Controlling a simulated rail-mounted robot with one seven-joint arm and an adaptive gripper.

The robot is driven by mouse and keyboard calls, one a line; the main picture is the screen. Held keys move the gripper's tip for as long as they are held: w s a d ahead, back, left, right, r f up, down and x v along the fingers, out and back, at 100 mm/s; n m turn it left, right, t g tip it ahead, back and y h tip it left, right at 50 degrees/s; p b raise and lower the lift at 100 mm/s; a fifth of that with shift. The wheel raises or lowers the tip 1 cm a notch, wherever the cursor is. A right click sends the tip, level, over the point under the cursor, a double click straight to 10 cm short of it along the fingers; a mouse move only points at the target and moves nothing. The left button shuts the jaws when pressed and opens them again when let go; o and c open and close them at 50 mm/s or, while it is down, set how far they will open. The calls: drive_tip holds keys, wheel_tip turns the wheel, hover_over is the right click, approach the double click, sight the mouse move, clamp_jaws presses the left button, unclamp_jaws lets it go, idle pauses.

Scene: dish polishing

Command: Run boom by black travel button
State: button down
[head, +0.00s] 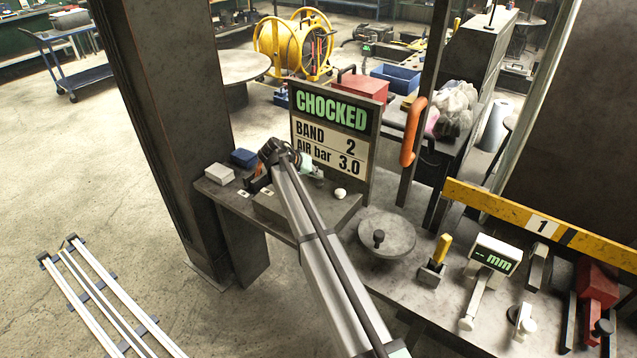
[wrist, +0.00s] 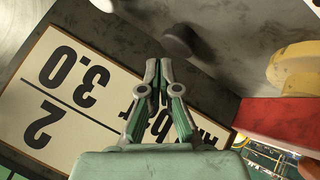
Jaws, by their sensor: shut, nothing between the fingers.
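A black round button (wrist: 178,42) stands on a dark grey surface in the wrist view, just beyond and slightly right of my fingertips. My gripper (wrist: 158,64) is shut and empty, its tips close together and apparently apart from the button. In the head view only a pale green part of my gripper (head: 312,168) shows behind my arm, in front of the sign. The black button is not clearly visible there; my arm covers part of the control box (head: 326,208). A white round button (head: 340,193) stands on that box's right end and shows at the wrist view's top edge (wrist: 103,4).
The sign (head: 333,126) reads CHOCKED, BAND 2, AIR bar 3.0 and stands close behind my gripper. A white block (head: 220,174) and a blue block (head: 243,158) lie left. A round grey plate with a knob (head: 387,236) is right. A dark column (head: 170,120) stands left.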

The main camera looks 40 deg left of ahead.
sight(317, 182)
drive_tip(key=shift+r, duration=0.15)
drive_tip(key=shift+r+p, duration=0.45)
drive_tip(key=shift+r, duration=1.95)
